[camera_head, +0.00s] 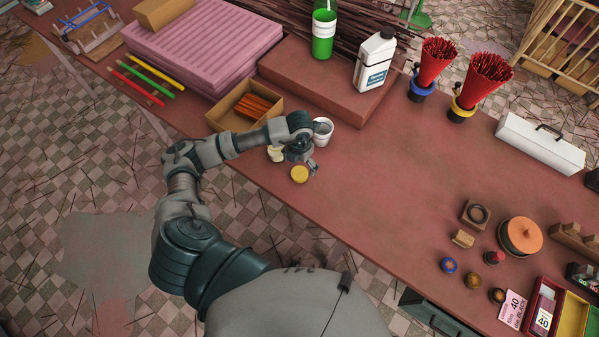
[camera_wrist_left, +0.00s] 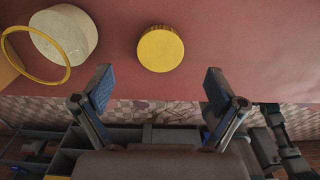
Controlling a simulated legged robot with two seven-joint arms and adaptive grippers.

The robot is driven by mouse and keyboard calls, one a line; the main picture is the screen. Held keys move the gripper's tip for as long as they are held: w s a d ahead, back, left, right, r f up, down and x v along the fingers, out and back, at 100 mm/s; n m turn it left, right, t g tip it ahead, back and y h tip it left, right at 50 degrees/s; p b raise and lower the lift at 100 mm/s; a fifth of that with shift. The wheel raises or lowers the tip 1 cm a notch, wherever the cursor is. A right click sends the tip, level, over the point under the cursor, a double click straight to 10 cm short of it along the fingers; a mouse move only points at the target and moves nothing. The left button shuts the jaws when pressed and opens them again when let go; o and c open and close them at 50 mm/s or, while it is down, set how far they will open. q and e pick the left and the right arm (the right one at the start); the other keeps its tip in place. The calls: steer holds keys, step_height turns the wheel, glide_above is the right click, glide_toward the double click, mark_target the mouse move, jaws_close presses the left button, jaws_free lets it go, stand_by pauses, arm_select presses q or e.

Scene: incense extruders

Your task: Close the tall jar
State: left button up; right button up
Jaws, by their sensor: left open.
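A cream jar (camera_head: 276,154) stands near the front edge of the table, partly hidden behind my left gripper in the head view. My right gripper is out of view.
A white cup (camera_head: 323,131) stands just behind my left gripper. A cardboard box (camera_head: 245,107) with orange sticks is to the left. The table (camera_head: 390,180) is clear to the right, up to small stamps and a round orange-lidded pot (camera_head: 521,237).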

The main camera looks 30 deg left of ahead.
mark_target(299, 173)
arm_select(q)
steer(key=shift+s+f+p, duration=0.1)
steer(key=shift+f+p, duration=0.35)
steer(key=shift+f, duration=2.15)
steer(key=c, duration=0.8)
